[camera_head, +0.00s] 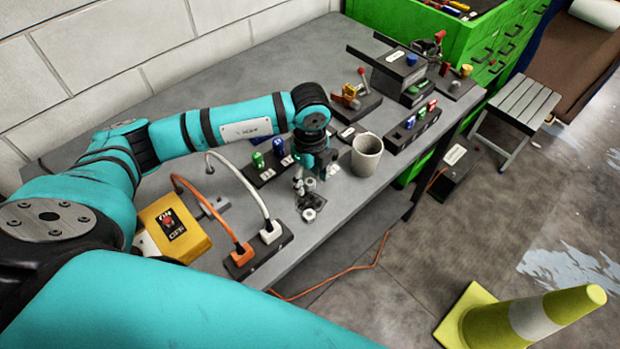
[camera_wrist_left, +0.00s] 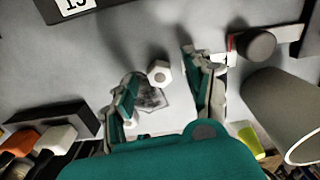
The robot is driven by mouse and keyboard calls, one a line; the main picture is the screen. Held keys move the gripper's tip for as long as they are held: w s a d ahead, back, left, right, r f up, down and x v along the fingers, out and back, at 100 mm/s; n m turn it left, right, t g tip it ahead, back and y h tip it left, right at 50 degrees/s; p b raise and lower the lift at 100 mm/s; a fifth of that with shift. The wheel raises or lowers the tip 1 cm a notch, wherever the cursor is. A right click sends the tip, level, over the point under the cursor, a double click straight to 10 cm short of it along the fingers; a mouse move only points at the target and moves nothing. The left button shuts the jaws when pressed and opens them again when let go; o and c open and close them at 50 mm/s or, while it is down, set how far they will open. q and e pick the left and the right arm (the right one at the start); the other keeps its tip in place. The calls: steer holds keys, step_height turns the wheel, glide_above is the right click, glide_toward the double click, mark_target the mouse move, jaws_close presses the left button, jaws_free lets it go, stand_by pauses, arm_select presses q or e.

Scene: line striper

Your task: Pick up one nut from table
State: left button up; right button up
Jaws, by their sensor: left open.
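My left gripper (camera_head: 314,184) is over the front part of the grey table (camera_head: 215,112), pointing down, with its fingers apart and nothing held. In the left wrist view, a pale metal nut (camera_wrist_left: 159,73) lies on the table between the open fingers (camera_wrist_left: 163,66), nearer the far side of the gap. A pale nut (camera_head: 308,214) also shows in the head view just in front of the gripper, near the table's front edge. A dark patch (camera_wrist_left: 150,97) lies beside the nut. The gripper's own body hides part of the tabletop. My right gripper is not in view.
A grey mug (camera_head: 367,157) stands close to the right of the gripper. A power strip (camera_head: 258,258) with orange and white plugs and a yellow ON/OFF box (camera_head: 174,228) are to the left.

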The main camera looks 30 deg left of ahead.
mark_target(310, 181)
arm_select(q)
steer(key=shift+f, duration=0.3)
jaws_close()
step_height(310, 181, up, 9)
steer(key=shift+f+b, duration=0.1)
steer(key=shift+b, duration=1.1)
steer(key=shift+r, duration=0.65)
